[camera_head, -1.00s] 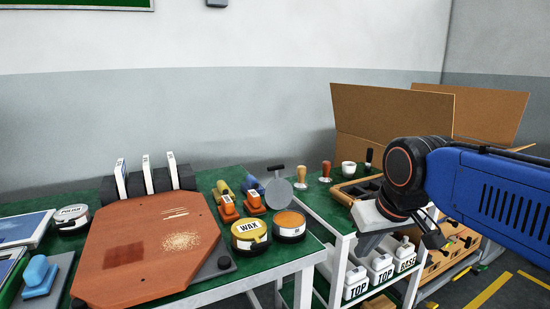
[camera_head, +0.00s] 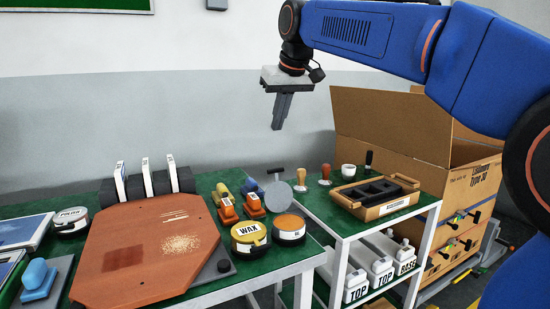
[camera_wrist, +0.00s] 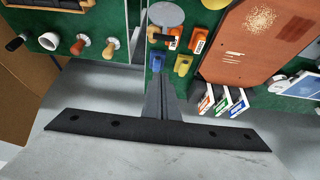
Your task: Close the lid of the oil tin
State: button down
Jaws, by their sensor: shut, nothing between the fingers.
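The oil tin (camera_head: 289,231) stands on the green bench at its right end, beside the wax tin, with its orange-brown inside showing. A grey disc-shaped lid (camera_head: 279,196) with a dark bar handle stands up at the tin's back edge, so the tin is open. The lid also shows as a grey disc at the top of the wrist view (camera_wrist: 166,14). My gripper (camera_head: 277,127) is shut and empty, pointing down in the air well above and behind the lid, apart from it. Its shut fingers show in the wrist view (camera_wrist: 155,80).
The wax tin (camera_head: 250,240) stands left of the oil tin. Orange and yellow-blue tools (camera_head: 228,207) lie behind it. A reddish-brown board (camera_head: 145,258) fills the bench's middle. On the right cart are tampers, a cup (camera_head: 348,170) and a wooden tray (camera_head: 377,197). A cardboard box (camera_head: 390,125) stands behind.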

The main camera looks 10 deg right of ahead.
jog(key=f, duration=0.3)
jog(key=w+f, duration=0.1)
jog(key=f, duration=0.7)
jog(key=shift+w+a+f, duration=0.15)
jog(key=shift+w+a, duration=0.2)
jog(key=shift+a, duration=0.05)
